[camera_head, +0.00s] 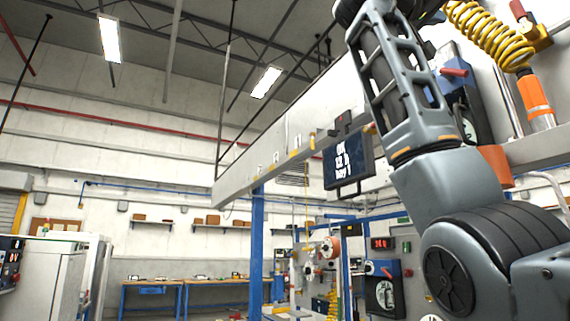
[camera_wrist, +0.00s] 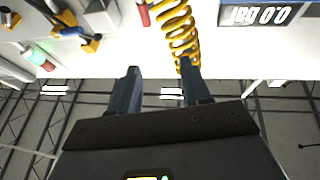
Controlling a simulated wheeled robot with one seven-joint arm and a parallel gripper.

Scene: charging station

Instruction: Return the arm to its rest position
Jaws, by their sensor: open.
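My gripper (camera_wrist: 160,78) shows in the wrist view with its two dark fingers spread apart and nothing between them. Behind the fingers are a white surface and the ceiling with its lamps. In the head view my arm fills the right side, bent at a large joint low on the right and rising to the top edge. The gripper itself is out of the head view.
A yellow coiled hose (camera_head: 490,32) hangs at the upper right, close to my arm; it also shows in the wrist view (camera_wrist: 180,30). A hanging screen (camera_head: 348,160) is left of the arm. Blue workbenches (camera_head: 150,284) stand far back. The upper left is open.

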